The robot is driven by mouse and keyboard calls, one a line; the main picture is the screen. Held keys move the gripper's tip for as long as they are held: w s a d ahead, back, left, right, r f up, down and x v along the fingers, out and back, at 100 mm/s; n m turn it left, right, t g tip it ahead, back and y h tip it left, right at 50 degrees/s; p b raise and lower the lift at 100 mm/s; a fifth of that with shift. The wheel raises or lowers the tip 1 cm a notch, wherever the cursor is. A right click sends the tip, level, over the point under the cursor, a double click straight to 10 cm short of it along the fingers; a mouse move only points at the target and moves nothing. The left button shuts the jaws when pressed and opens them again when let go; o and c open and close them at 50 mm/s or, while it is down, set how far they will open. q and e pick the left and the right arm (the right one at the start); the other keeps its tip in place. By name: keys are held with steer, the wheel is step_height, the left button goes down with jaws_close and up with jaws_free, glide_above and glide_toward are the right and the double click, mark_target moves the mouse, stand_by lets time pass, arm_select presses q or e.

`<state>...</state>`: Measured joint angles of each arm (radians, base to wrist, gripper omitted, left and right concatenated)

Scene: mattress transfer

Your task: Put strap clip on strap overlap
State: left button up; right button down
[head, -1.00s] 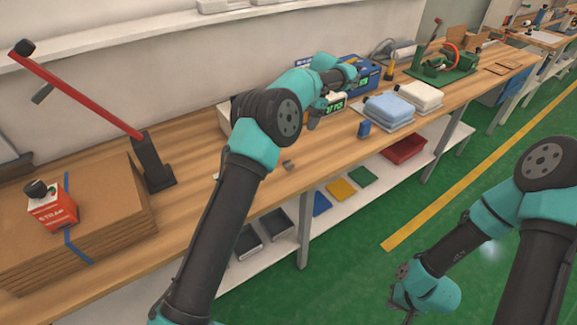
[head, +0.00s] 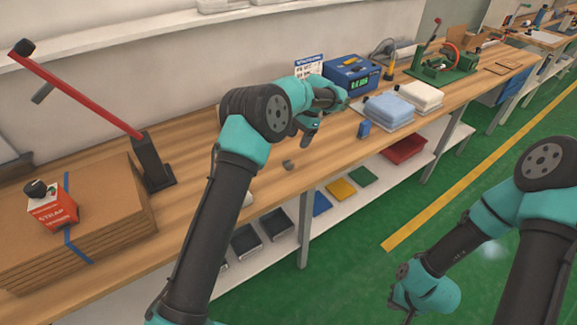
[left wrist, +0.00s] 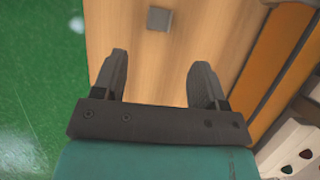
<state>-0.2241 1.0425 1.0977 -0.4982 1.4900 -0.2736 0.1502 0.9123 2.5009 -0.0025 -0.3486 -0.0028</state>
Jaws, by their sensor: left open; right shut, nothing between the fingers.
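A small grey piece that looks like the strap clip (head: 288,164) lies on the wooden bench near its front edge; it also shows in the left wrist view (left wrist: 159,19), beyond my fingertips. My left gripper (head: 309,130) is above the bench, a little right of the piece, open and empty; its spread fingers show in the left wrist view (left wrist: 158,75). A blue strap (head: 78,247) runs over the cardboard stack (head: 110,205) at the left. A red and white tool marked STRAP (head: 52,208) sits on it; any overlap is hidden. My right gripper (head: 402,288) is shut and empty, low over the floor.
A black post with a red lever (head: 152,165) stands between stack and clip. Folded blue (head: 388,106) and white (head: 420,94) pads and a small blue block (head: 364,129) lie to the right. A blue device (head: 352,75) stands behind.

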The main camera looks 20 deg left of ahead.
arm_select(q)
glide_above(288, 164)
steer(key=w+d, duration=0.1)
steer(key=d, duration=0.1)
step_height(288, 164, down, 4)
steer(key=shift+w+f, duration=0.15)
steer(key=shift+f, duration=0.1)
steer(key=shift+x, duration=2.65)
steer(key=shift+d, duration=0.1)
steer(key=c, duration=1.1)
steer(key=shift+r, duration=0.2)
